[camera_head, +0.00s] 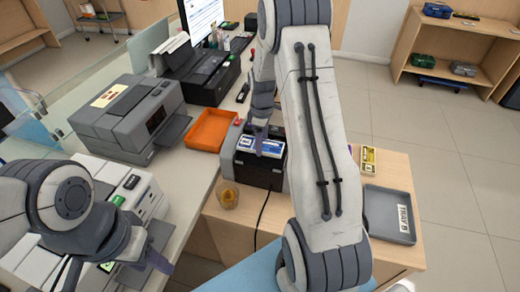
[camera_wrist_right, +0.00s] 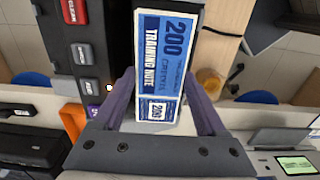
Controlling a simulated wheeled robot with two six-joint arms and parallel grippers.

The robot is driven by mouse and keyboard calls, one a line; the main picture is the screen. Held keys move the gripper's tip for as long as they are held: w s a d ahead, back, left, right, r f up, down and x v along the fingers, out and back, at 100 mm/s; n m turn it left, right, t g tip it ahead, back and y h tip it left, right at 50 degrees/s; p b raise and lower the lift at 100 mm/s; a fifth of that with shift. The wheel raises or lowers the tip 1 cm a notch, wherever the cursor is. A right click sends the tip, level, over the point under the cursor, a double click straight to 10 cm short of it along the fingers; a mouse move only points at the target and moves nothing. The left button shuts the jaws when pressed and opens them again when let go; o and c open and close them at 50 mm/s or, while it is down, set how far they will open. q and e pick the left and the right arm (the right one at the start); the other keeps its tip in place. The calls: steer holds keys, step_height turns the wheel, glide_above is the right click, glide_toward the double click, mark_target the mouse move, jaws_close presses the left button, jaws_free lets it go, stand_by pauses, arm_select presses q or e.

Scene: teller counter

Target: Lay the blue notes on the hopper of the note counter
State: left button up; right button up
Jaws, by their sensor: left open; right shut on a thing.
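The blue notes (camera_head: 258,147), a bundle marked 200, are at the top of the note counter (camera_head: 258,174), a dark machine with a grey button panel. My right gripper (camera_head: 262,118) reaches down to them and is shut on them. In the right wrist view the blue notes (camera_wrist_right: 163,65) lie between the purple fingers (camera_wrist_right: 163,105), with the button panel (camera_wrist_right: 82,55) beside them. I cannot tell whether the notes rest on the hopper, which they largely hide. My left gripper (camera_head: 112,264) is open and empty at the lower left, over the white device.
An orange tray (camera_head: 208,130) and a grey printer (camera_head: 133,110) stand left of the counter machine. Yellow notes (camera_head: 368,160) and a grey tray (camera_head: 388,212) lie to the right, beyond my right arm.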

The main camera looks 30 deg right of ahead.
mark_target(262, 157)
step_height(262, 157, down, 3)
steer(key=shift+f+p, duration=0.15)
steer(key=shift+p, duration=0.35)
steer(key=shift+f, duration=0.4)
steer(key=shift+f, duration=0.1)
